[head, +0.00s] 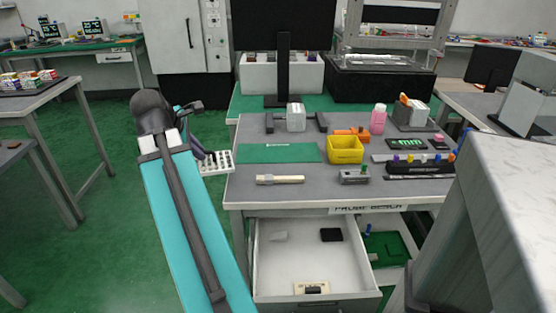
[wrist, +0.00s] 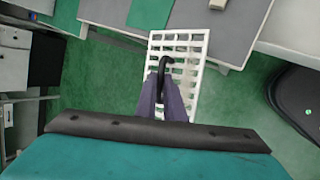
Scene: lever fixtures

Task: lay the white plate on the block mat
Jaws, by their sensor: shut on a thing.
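The white plate (head: 218,162), a flat piece with rows of square holes, hangs just left of the bench's left edge. It shows larger in the wrist view (wrist: 189,48), over the green floor. My gripper (head: 204,160) is shut on it; in the wrist view the purple-grey fingers (wrist: 165,88) meet at a dark curved piece over the plate. The exact grip point is partly hidden. A flat green mat (head: 280,153), apparently the block mat, lies bare on the bench's left part, right of the plate. It also shows in the wrist view (wrist: 150,13).
A yellow bin (head: 345,149) stands right of the mat. A pale wooden-looking bar (head: 280,180) lies in front of it, and a grey block (head: 296,117) stands behind. An open drawer (head: 283,265) juts out below the bench front.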

